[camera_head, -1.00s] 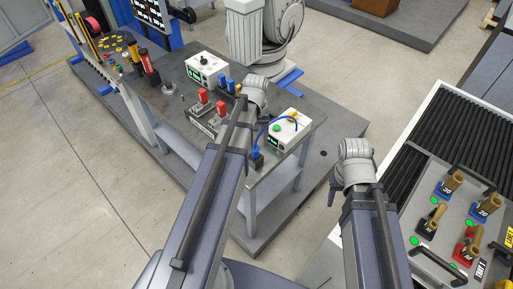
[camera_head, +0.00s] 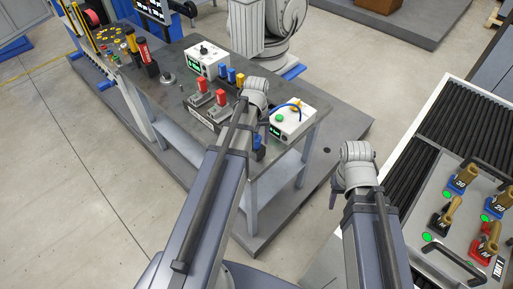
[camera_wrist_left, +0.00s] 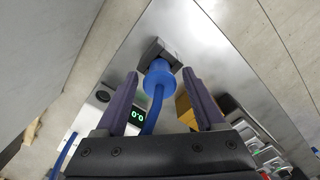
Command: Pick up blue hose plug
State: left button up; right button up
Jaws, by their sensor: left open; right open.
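The blue hose plug (camera_wrist_left: 159,76) shows in the left wrist view, seated at a small grey block (camera_wrist_left: 158,52) on the bench edge. Its blue hose trails down between my fingers. My left gripper (camera_wrist_left: 160,75) is open, with a finger on either side of the plug and visible gaps. In the head view the plug (camera_head: 258,142) is beside my left forearm, which partly hides that area, and the left fingers are hidden. My right gripper (camera_head: 334,196) hangs low at the right, away from the plug, mostly hidden by its wrist.
A white box (camera_head: 293,122) with a green button and display stands on the bench by the plug. Red-handled clamps (camera_head: 212,97) and a second white box (camera_head: 206,62) are further back. A grey tray (camera_head: 410,225) with tagged tools is at right.

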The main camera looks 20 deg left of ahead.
pick_arm(q)
jog(key=shift+f, duration=0.25)
jog(key=shift+c, duration=0.3)
grip_shut()
